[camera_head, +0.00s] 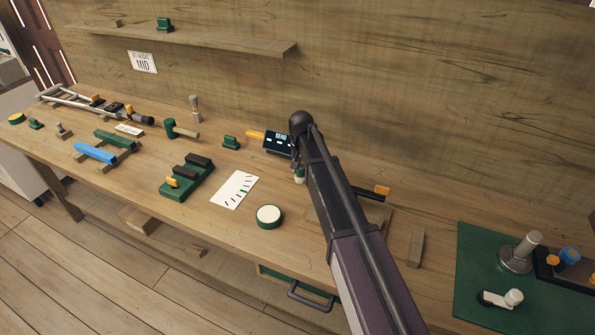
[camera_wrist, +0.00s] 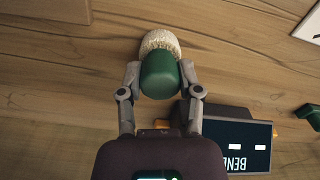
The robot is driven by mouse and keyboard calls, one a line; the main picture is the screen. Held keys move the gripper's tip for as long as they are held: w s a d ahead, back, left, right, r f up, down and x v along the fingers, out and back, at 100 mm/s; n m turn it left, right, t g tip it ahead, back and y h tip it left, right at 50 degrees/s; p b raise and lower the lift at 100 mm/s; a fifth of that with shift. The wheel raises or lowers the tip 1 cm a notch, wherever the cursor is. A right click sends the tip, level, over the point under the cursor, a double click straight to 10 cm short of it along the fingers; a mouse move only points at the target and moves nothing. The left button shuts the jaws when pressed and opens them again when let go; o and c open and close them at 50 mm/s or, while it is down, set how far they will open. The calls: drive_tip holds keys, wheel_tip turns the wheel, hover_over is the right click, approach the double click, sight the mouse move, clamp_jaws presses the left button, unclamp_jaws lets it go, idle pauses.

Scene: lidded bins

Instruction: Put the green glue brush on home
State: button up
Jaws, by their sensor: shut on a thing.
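The glue brush has a rounded green handle (camera_wrist: 158,78) and cream bristles (camera_wrist: 159,42) in the wrist view. My gripper (camera_wrist: 159,72) has one finger on each side of the green handle and is shut on it. The bristles stick out beyond the fingers, over bare wood. In the head view the brush (camera_head: 300,174) shows small below my wrist, just above or touching the bench; I cannot tell which. I can read no home label in either view.
A dark display box (camera_head: 278,142) stands close beside my gripper. A white marked card (camera_head: 235,189) and a round green-rimmed tin (camera_head: 269,216) lie in front on the bench (camera_head: 215,222). A green rack (camera_head: 187,178) is further left; a green mat (camera_head: 475,275) lies right.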

sight(301, 167)
drive_tip(key=shift+f, duration=0.15)
drive_tip(key=o, duration=1)
wheel_tip(301, 167, up, 12)
drive_tip(key=p, duration=1.2)
drive_tip(key=shift+r, duration=0.2)
idle(0.4)
